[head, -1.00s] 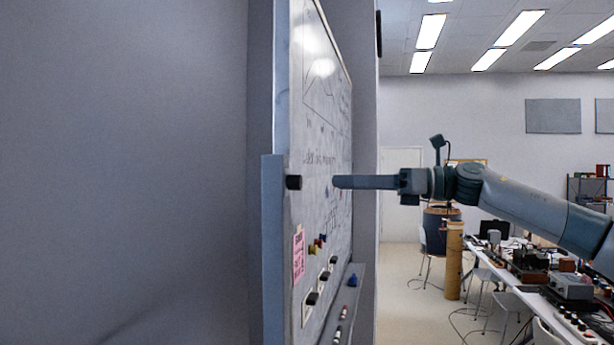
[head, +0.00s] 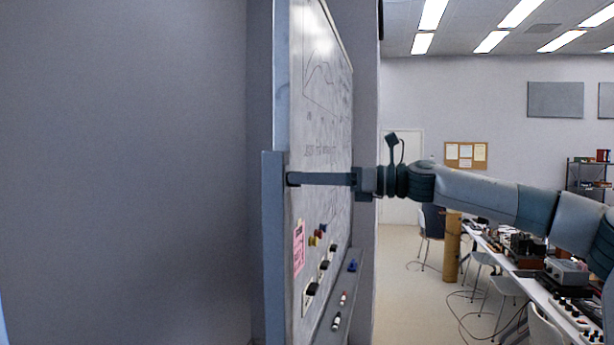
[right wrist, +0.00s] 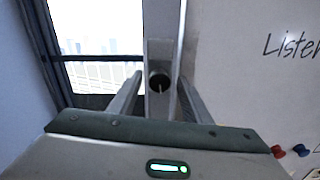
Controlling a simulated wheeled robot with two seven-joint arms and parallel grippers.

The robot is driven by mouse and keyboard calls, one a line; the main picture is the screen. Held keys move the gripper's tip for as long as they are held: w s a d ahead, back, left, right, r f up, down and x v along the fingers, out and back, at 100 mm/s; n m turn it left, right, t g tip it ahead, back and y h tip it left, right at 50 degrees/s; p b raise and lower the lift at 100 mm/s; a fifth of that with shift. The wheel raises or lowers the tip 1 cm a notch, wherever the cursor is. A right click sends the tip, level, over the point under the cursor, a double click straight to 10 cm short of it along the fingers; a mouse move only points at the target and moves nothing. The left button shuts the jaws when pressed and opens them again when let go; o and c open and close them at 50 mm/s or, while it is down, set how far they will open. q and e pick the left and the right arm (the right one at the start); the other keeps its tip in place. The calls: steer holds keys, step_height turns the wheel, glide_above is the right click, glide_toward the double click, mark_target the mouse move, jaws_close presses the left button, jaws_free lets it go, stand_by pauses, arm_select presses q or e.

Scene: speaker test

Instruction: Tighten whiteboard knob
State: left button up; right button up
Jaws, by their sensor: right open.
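The whiteboard (head: 320,120) stands edge-on in the head view, with a blue-grey frame post (head: 273,240) on its near side. The knob (right wrist: 160,83) is a dark round cap with a light line on its face, seen in the right wrist view on a grey upright strip. My right gripper (head: 293,179) reaches in from the right with its tips at the knob. In the right wrist view its open fingers (right wrist: 159,87) stand on either side of the knob; I cannot tell whether they touch it. In the head view the fingers hide most of the knob. My left gripper is not in view.
Below the gripper the board carries a pink note (head: 299,248), coloured magnets (head: 317,236) and dark-handled items. A tray (head: 345,300) with markers juts out at its bottom. A cluttered bench (head: 530,270) and chairs stand at the right. The left side is plain wall.

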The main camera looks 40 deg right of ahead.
steer(key=shift+w+a, duration=0.1)
steer(key=c, duration=1)
steer(key=shift+c, duration=0.2)
steer(key=shift+m, duration=0.3)
steer(key=shift+m+p, duration=0.35)
steer(key=shift+m, duration=9.15)
